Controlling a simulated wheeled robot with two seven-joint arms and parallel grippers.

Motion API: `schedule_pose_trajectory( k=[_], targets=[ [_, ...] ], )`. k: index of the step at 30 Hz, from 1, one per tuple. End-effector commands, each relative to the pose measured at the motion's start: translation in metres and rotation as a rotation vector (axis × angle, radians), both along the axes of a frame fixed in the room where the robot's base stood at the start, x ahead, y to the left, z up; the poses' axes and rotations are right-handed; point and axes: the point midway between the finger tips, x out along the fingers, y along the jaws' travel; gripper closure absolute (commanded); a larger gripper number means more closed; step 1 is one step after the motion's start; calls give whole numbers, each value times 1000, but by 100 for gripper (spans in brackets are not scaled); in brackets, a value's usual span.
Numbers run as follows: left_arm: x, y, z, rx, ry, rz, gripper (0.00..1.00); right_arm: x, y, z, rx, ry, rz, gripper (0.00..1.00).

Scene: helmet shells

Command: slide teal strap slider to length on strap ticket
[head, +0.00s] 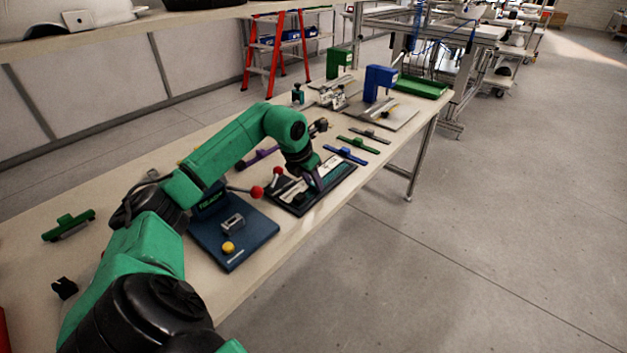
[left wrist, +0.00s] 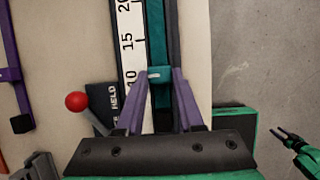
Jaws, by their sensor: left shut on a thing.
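The strap ticket, a dark board (head: 285,207) with a white scale, lies on the bench in the head view. In the left wrist view its white ruler strip (left wrist: 130,45) shows the numbers 10, 15 and 20, and a teal strap (left wrist: 156,35) runs alongside. The teal slider (left wrist: 158,74) sits on the strap a little above the 10 mark. My left gripper (left wrist: 164,78), with purple fingers, is shut on the slider; in the head view the gripper (head: 315,182) reaches down over the ticket. A green and black gripper, seemingly my right (left wrist: 288,136), shows at the right edge of the wrist view; its opening is unclear.
Blue (head: 345,155) and green straps (head: 358,143) lie beyond. Blue (head: 380,80) and green stands are at the far end. The bench's front edge is close.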

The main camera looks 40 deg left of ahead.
Motion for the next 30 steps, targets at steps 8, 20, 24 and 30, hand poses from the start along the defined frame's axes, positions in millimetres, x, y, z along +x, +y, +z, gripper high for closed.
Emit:
schedule_pose_trajectory(
  k=[8,20,24,30],
  targets=[
    [-1,0,0,-1,2,0,52,-7,0,-1,-1,12,0,50],
    [-1,0,2,-1,1,0,32,-1,0,-1,1,1,0,50],
    [-9,1,21,3,-1,1,32,-1,0,-3,1,1,-1,50],
    [-32,0,77,4,-4,1,32,-2,1,-7,1,3,-1,50]
  ],
)
